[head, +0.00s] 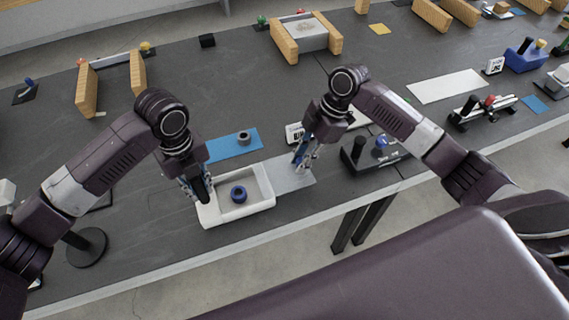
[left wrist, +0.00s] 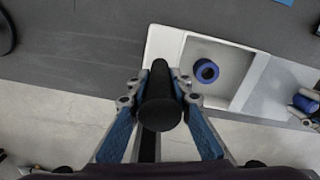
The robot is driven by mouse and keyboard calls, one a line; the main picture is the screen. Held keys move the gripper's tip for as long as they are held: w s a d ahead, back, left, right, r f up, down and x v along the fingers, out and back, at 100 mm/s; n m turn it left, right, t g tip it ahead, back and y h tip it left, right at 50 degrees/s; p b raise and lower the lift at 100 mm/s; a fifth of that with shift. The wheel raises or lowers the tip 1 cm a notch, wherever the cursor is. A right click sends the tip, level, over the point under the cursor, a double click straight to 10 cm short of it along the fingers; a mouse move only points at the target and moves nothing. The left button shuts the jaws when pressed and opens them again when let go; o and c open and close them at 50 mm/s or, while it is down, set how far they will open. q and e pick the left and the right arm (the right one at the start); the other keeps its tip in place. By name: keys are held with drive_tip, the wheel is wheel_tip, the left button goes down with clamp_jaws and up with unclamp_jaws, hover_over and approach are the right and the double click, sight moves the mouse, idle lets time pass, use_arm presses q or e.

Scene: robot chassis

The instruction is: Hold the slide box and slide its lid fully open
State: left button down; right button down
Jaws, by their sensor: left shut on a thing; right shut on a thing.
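The white slide box (head: 261,205) stands near the table's front edge. Its grey lid (head: 290,182) extends to the right of it, and the box interior is uncovered. A dark blue ring-shaped piece (head: 238,194) lies inside; it also shows in the left wrist view (left wrist: 206,70). My left gripper (head: 202,190) is shut on a black handle (left wrist: 159,100) at the box's left end. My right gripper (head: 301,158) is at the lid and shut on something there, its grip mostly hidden. A dark blue knob-like shape (left wrist: 304,104) shows over the lid in the left wrist view.
A blue mat (head: 228,148) with a grey ring (head: 243,137) lies just behind the box. A black fixture (head: 370,158) with a blue knob stands right of the lid. A round black base (head: 86,248) stands at the left. The table's front edge is close to the box.

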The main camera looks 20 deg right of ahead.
use_arm(q)
drive_tip(key=shift+a, duration=0.15)
use_arm(e)
drive_tip(key=c, duration=1.8)
unclamp_jaws()
drive_tip(key=shift+r, duration=0.1)
drive_tip(key=v, duration=1.2)
use_arm(q)
drive_tip(key=c, duration=1.7)
unclamp_jaws()
drive_tip(key=shift+r, duration=0.1)
